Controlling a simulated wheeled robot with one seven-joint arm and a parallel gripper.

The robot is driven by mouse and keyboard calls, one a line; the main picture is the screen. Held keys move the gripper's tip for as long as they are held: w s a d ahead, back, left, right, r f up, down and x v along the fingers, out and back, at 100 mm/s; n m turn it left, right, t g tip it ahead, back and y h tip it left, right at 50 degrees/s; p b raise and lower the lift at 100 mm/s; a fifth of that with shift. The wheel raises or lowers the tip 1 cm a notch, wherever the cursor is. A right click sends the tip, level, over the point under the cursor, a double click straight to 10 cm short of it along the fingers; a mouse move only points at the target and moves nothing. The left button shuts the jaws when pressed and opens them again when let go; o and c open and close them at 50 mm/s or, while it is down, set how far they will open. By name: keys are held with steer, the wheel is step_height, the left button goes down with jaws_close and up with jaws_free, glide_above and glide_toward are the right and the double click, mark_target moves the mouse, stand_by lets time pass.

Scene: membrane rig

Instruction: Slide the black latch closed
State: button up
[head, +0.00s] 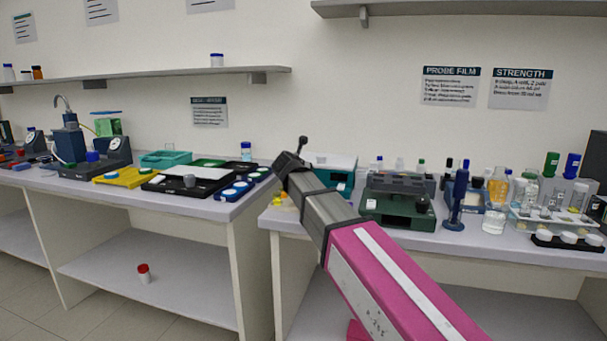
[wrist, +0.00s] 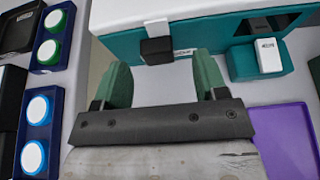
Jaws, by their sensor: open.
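The black latch (wrist: 157,50) is a small dark block on the front of a teal box with a white lid (wrist: 190,12) in the wrist view. A white tab (wrist: 156,28) stands just above it. My gripper (wrist: 162,70) is open, its two green fingers spread to either side of the latch's position in the picture. The latch shows beyond the gap, and I see no contact. In the head view the teal box (head: 338,162) stands on the right bench, partly behind my arm. My gripper's fingers and the latch are hidden there.
A white switch block (wrist: 269,56) sits on a teal ledge right of the latch. A purple tray (wrist: 290,140) lies at the lower right. Blue holders with round caps (wrist: 38,105) stand at left. A green device (head: 398,208) stands right of the box, and a gap separates the benches.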

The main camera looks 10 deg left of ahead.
steer(key=v, duration=0.7)
steer(key=shift+s, duration=0.3)
